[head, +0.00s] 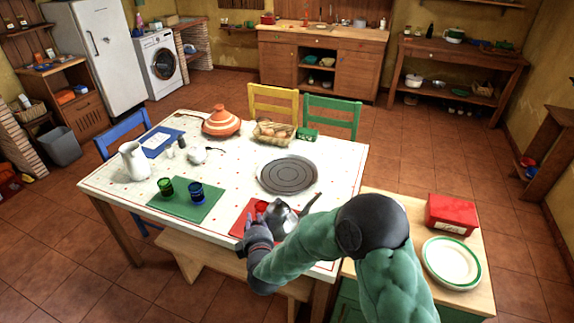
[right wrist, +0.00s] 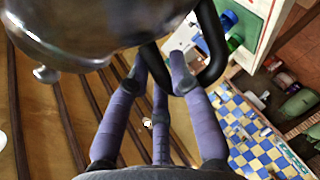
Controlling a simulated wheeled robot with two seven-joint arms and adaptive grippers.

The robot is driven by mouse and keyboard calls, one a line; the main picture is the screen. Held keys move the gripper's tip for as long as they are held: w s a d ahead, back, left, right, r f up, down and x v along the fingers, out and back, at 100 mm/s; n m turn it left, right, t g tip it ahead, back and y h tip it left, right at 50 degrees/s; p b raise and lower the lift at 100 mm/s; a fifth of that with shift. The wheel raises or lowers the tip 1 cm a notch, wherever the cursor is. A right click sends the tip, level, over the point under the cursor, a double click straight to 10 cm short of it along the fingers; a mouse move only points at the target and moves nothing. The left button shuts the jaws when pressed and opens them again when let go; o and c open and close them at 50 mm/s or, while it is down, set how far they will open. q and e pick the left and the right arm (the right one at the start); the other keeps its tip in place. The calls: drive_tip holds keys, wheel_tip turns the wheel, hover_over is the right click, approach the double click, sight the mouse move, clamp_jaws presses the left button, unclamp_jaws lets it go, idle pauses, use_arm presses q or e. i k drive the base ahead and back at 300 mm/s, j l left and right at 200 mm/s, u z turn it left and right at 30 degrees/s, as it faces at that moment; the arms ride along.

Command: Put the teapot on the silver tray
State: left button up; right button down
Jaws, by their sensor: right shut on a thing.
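The silver teapot (head: 284,221) is at the table's front right, over or beside a red mat (head: 243,219); I cannot tell whether it touches the table. My right gripper (head: 259,235) is at its near left side. In the right wrist view the teapot's rounded metal body (right wrist: 85,30) fills the upper left, and my right fingers (right wrist: 160,75) are closed around its black handle (right wrist: 212,45). The round tray (head: 288,174), grey and ringed with a pale rim, lies empty on the table behind the teapot. My arm hides part of the area in front. My left gripper is not in view.
Behind the tray stand a basket (head: 273,133) and an orange tagine (head: 221,122). To the left are a green mat (head: 182,212) with green and blue cups and a white jug (head: 133,161). A red box (head: 452,214) and plate (head: 451,265) sit on the right cabinet.

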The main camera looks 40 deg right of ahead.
sight(292, 179)
drive_tip(key=i+l, duration=0.7)
